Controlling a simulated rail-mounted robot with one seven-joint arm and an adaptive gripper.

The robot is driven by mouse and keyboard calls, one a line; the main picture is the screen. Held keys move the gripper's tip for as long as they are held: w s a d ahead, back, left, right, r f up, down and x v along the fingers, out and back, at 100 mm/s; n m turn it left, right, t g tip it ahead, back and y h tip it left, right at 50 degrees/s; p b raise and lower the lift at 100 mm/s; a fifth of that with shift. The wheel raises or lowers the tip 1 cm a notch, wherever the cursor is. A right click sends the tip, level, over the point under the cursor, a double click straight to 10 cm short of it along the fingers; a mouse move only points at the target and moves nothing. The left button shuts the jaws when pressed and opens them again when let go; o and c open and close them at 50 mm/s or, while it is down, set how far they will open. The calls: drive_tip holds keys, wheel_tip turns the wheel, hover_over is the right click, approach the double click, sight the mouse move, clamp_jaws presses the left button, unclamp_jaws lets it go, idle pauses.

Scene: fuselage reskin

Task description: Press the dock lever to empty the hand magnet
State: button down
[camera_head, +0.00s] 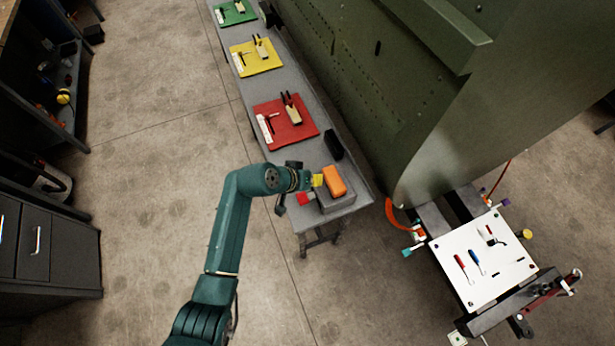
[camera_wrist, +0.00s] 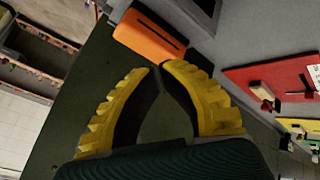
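A grey box-like dock (camera_head: 337,203) stands at the near end of the long grey bench. An orange block (camera_head: 335,180), possibly the hand magnet, sits on it; in the wrist view the orange block (camera_wrist: 150,37) has a dark slot and lies just beyond the fingertips. A small red piece (camera_head: 302,198) is at the dock's left; I cannot tell whether it is the lever. My gripper (camera_head: 318,180) is just left of the orange block. In the wrist view its yellow fingers (camera_wrist: 160,70) converge, tips nearly together, with nothing between them. Contact with the block is unclear.
A black block (camera_head: 333,145) lies on the bench behind the dock. Red (camera_head: 285,125), yellow (camera_head: 256,57) and green (camera_head: 234,12) mats hold tools farther along. The green fuselage (camera_head: 400,90) rises at right. A white tool board (camera_head: 482,260) stands at lower right.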

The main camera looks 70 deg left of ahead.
sight(316, 192)
drive_tip(key=f+b, duration=0.4)
drive_tip(key=f, duration=0.1)
drive_tip(key=f+b, duration=0.2)
drive_tip(key=f, duration=0.1)
drive_tip(key=shift+s+f, duration=0.1)
drive_tip(key=shift+s, duration=0.3)
drive_tip(key=shift+f, duration=0.1)
idle(0.8)
drive_tip(key=shift+f+b, duration=0.3)
